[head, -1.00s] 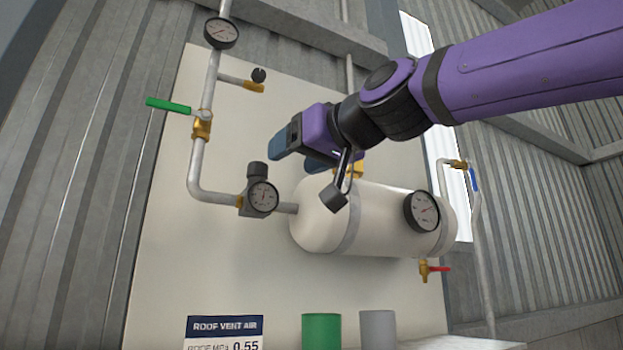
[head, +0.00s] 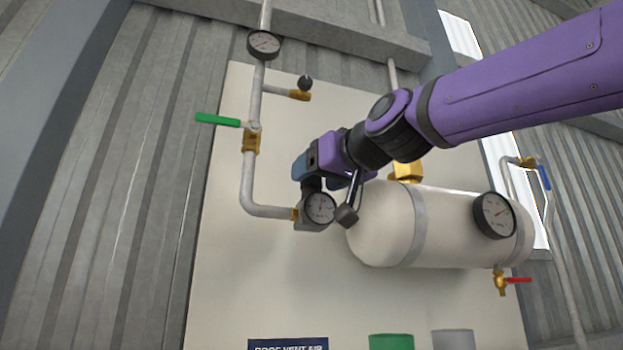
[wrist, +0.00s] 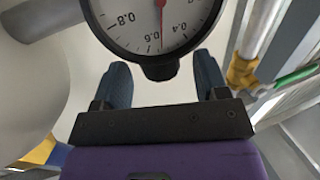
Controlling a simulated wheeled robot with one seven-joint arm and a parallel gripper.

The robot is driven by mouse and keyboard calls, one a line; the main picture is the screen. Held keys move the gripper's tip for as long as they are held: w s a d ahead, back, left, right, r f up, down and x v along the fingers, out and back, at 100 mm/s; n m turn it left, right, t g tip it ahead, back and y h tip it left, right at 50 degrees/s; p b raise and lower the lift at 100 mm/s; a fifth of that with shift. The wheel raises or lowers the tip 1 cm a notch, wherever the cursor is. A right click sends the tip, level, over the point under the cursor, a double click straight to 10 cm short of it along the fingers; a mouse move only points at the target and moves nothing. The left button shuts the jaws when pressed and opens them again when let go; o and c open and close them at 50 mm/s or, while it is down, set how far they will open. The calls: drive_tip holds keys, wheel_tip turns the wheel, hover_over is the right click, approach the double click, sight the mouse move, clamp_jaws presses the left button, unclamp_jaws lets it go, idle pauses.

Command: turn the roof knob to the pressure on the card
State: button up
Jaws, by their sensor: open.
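The regulator gauge (head: 320,208) sits left of the white tank, with the black roof knob (head: 312,185) above it, partly hidden by my gripper (head: 303,172). In the wrist view, my gripper (wrist: 161,64) is open, with one blue finger on each side of the black knob (wrist: 159,69) and visible gaps at both sides. The gauge dial (wrist: 155,20) is cut off at the top there; its red needle stands between the 0.4 and 0.6 marks. The card (head: 288,344) shows only part of its "ROOF VENT AIR" heading at the bottom edge.
The white tank (head: 385,225) carries another gauge (head: 494,215) close to my arm's right. A green-handled valve (head: 218,120) and an upper gauge (head: 264,44) are on the left pipe.

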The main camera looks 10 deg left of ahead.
drive_tip(key=shift+x, duration=1.15)
drive_tip(key=shift+s, duration=0.1)
drive_tip(key=c, duration=0.9)
drive_tip(key=shift+m+t+h, duration=0.8)
drive_tip(key=shift+h, duration=0.1)
drive_tip(key=o, duration=0.9)
